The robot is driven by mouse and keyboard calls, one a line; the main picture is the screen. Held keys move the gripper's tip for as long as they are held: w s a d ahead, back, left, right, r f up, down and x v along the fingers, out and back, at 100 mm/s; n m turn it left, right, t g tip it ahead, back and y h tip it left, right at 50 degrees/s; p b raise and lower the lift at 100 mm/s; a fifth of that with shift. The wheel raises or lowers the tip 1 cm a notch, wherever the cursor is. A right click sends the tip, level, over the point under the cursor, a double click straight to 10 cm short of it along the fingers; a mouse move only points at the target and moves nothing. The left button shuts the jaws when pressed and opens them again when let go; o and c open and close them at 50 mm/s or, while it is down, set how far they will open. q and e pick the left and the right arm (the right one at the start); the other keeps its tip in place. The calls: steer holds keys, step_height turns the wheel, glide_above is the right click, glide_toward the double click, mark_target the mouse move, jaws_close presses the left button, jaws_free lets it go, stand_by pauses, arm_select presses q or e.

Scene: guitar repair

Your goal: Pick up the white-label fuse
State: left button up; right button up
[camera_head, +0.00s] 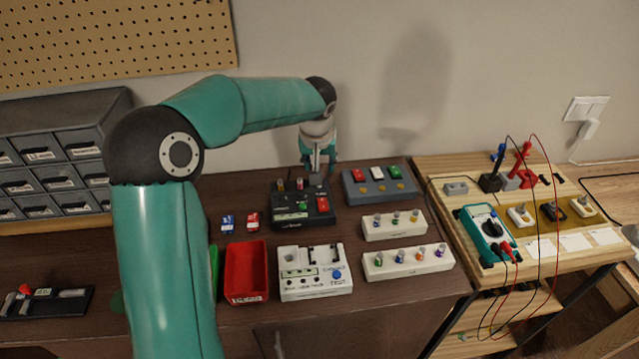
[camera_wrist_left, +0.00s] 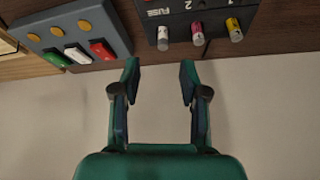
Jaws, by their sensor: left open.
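The white-label fuse (camera_wrist_left: 163,38) stands in the black fuse box (camera_wrist_left: 200,14) in the left wrist view, beside a red-label fuse (camera_wrist_left: 197,34) and a yellow-label fuse (camera_wrist_left: 234,30). My left gripper (camera_wrist_left: 159,72) is open and empty, its fingertips apart on either side of the white-label fuse's line, with a visible gap to it. In the head view the left gripper (camera_head: 318,172) hangs over the back right of the black fuse box (camera_head: 290,216) and hides the white-label fuse there. My right gripper is not in view.
A grey block (camera_head: 378,187) with coloured buttons stands right of the fuse box. White racks (camera_head: 393,231) with small parts, a white tester (camera_head: 314,287) and a red bin (camera_head: 246,272) lie in front. A multimeter (camera_head: 487,236) sits on the right table. The wall is close behind.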

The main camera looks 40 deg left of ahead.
arm_select(q)
steer(key=shift+p+x, duration=0.65)
steer(key=shift+x, duration=2.6)
steer(key=shift+s+a, duration=0.1)
steer(key=shift+s, duration=0.05)
steer(key=shift+c, duration=0.4)
jaws_close()
